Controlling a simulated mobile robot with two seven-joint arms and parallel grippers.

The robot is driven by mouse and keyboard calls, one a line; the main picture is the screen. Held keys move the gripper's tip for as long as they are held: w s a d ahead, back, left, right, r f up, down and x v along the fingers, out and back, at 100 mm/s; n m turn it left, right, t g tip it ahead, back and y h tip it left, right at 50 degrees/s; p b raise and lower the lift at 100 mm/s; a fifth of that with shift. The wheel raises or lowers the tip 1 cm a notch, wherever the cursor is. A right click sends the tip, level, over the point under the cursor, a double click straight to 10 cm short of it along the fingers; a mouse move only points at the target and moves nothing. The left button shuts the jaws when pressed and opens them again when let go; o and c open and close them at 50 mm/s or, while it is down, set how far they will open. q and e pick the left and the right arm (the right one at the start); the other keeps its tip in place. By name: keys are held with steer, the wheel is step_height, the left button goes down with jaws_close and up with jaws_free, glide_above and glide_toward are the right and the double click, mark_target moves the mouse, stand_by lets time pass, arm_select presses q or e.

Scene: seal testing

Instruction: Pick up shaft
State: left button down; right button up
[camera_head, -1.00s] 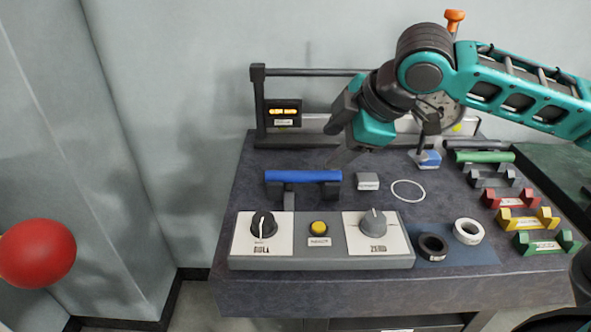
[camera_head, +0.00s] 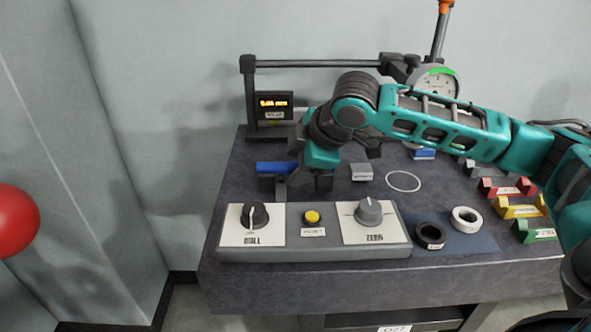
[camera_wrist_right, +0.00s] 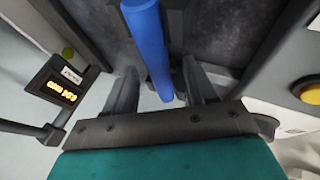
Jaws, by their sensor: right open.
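The blue shaft (camera_head: 272,168) lies level on a dark stand (camera_head: 267,184) on the dark table, behind the control panel. My right gripper (camera_head: 292,186) is over the right part of the shaft and hides that part in the head view. In the right wrist view the shaft (camera_wrist_right: 149,45) runs between the two fingers of my right gripper (camera_wrist_right: 161,70), which is open, with a gap on each side. I cannot tell how deep the fingers reach. My left gripper is not in view.
The control panel (camera_head: 314,248) with two knobs and a yellow button is in front. A display (camera_head: 273,105) on a rail frame is behind. A small grey block (camera_head: 361,172), a white ring (camera_head: 403,181) and coloured holders (camera_head: 519,207) are to the right.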

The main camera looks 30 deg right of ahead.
steer(key=shift+c, duration=0.5)
jaws_close()
steer(key=shift+r, duration=0.15)
